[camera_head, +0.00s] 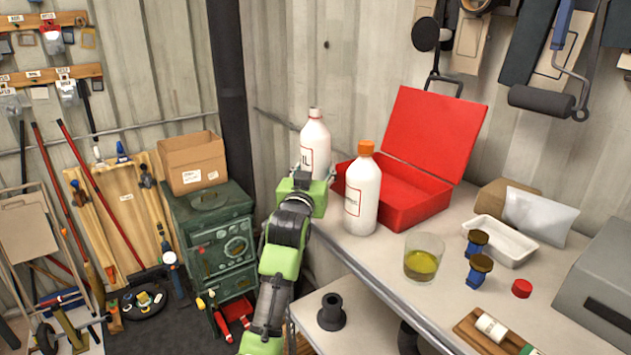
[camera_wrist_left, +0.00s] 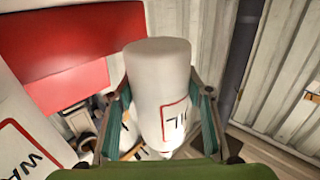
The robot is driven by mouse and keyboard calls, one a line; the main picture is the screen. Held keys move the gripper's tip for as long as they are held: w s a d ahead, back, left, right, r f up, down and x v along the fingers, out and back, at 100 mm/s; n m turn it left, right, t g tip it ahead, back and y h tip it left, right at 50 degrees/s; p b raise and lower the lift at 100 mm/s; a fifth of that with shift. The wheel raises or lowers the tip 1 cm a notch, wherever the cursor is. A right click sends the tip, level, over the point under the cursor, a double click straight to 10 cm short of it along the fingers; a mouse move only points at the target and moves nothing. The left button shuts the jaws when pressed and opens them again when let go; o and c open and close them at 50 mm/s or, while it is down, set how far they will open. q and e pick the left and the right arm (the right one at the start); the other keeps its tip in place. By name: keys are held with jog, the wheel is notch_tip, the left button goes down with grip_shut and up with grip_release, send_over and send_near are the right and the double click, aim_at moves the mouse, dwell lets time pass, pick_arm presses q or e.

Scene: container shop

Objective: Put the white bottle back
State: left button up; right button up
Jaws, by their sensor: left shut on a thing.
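A white bottle (camera_head: 316,145) with a red-edged label ending in "IL" stands roughly upright at the bench's left end. My left gripper (camera_head: 303,176) is shut on it; its green fingers also show on both sides of the bottle (camera_wrist_left: 160,75) in the left wrist view. The gripper hides the bottle's lower part in the head view, so I cannot tell whether it touches the bench. A second white bottle (camera_head: 363,195) with an orange cap stands upright on the bench, just right of it. My right gripper is not in view.
An open red case (camera_head: 418,200) sits behind the bottles on the bench (camera_head: 385,262). A glass with yellow liquid (camera_head: 423,258), a white tray (camera_head: 500,238) and blue items stand further right. A green cabinet (camera_head: 210,240) with a cardboard box (camera_head: 192,160) is at left.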

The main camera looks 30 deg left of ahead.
pick_arm(q)
jog(key=f, duration=0.2)
jog(key=f+p, duration=0.1)
jog(key=f, duration=0.1)
jog(key=shift+w+a, duration=0.1)
jog(key=shift+w, duration=0.15)
jog(key=shift+f, duration=0.2)
jog(key=o, duration=1.2)
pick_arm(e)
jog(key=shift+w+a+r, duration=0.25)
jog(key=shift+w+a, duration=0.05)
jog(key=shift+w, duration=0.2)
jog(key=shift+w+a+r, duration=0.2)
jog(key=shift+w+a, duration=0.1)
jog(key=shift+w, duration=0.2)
pick_arm(q)
jog(key=shift+s+r, duration=0.1)
jog(key=shift+r, duration=0.05)
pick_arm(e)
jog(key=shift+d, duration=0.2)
